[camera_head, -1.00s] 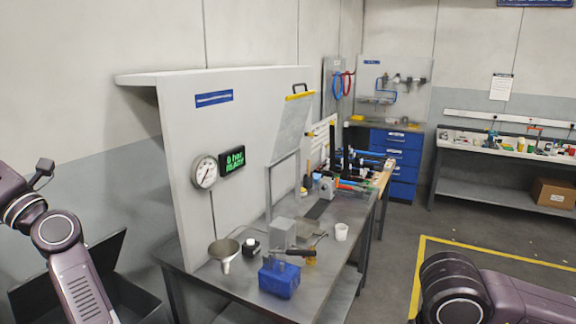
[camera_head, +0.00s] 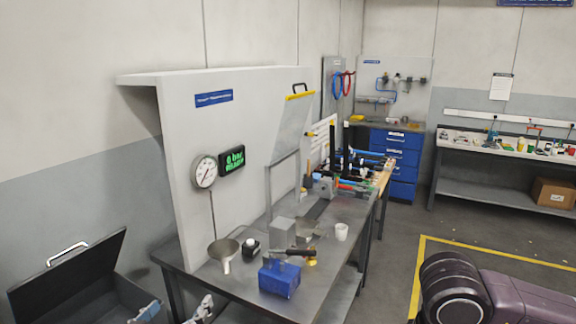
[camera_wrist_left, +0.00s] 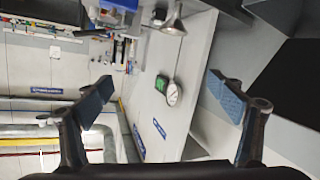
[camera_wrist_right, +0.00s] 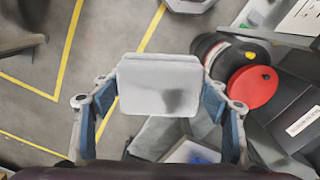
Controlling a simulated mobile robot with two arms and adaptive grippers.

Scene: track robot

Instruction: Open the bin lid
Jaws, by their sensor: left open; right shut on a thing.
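The dark bin lid (camera_head: 75,280) stands tilted up, open, at the lower left of the head view, with a pale handle (camera_head: 68,252) on its upper edge. The grey bin (camera_head: 128,282) is below it, partly cut off by the frame. My left gripper (camera_head: 174,309) is open and empty at the bottom edge, beside the bin and apart from the lid. It also shows in the left wrist view (camera_wrist_left: 163,97), with nothing between its fingers. My right gripper (camera_wrist_right: 158,100) is shut on a light grey block (camera_wrist_right: 160,82) in the right wrist view.
A steel workbench (camera_head: 235,290) stands right of the bin, with a funnel (camera_head: 223,250), a blue box (camera_head: 280,279), a white cup (camera_head: 341,231) and tools on it. A tall panel (camera_head: 225,130) backs it.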

